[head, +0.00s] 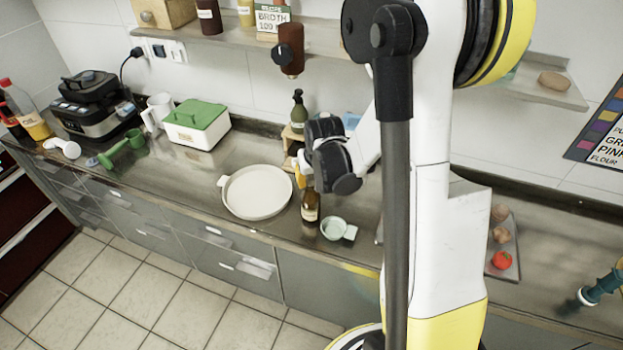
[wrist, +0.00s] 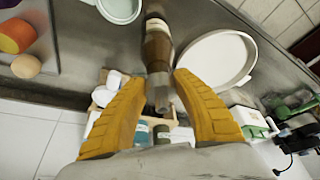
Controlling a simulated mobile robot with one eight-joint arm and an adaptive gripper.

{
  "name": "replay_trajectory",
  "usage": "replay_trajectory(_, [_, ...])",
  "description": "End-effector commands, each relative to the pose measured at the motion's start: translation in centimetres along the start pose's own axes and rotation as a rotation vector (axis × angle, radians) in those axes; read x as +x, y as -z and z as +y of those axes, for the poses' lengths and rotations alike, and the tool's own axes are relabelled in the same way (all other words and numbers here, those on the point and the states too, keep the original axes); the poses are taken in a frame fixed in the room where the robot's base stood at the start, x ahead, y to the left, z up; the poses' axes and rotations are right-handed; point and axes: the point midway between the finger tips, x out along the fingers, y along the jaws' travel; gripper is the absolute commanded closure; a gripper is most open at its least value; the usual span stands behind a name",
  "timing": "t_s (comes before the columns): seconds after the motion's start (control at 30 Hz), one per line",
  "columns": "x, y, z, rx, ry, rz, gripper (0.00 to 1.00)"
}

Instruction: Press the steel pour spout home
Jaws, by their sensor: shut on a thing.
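The brown bottle (head: 311,208) stands upright on the counter, right of the white round dish. In the wrist view the bottle (wrist: 157,45) has its neck pointing toward my palm. The grey steel pour spout (wrist: 160,92) is in line with the neck, between my yellow fingers. My gripper (wrist: 158,74) is shut on the spout, just above the bottle. In the head view my gripper (head: 303,180) is over the bottle and hides the spout. How deep the spout sits in the neck cannot be told.
The white round dish (head: 257,192) is left of the bottle, and a small pale green bowl (head: 333,229) is close on its right. A small rack with a dark pump bottle (head: 298,112) stands behind. A board with a tomato (head: 502,260) is farther right.

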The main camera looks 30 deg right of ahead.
Motion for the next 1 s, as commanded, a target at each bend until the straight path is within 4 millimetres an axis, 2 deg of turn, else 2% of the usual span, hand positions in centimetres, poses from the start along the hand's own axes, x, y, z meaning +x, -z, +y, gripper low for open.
replay_trajectory(0.23, [0.3,-0.2,0.0,0.000,0.000,0.000,0.92])
replay_trajectory(0.27, [0.4,-0.2,0.0,0.000,0.000,0.000,0.63])
replay_trajectory(0.33, [0.3,-0.2,0.0,0.000,0.000,0.000,0.43])
replay_trajectory(0.73, [-0.1,-0.1,0.0,0.000,0.000,0.000,0.43])
replay_trajectory(0.87, [-1.8,-0.2,0.0,0.000,0.000,0.000,0.43])
replay_trajectory(1.0, [-4.5,-0.2,0.0,0.000,0.000,0.000,0.43])
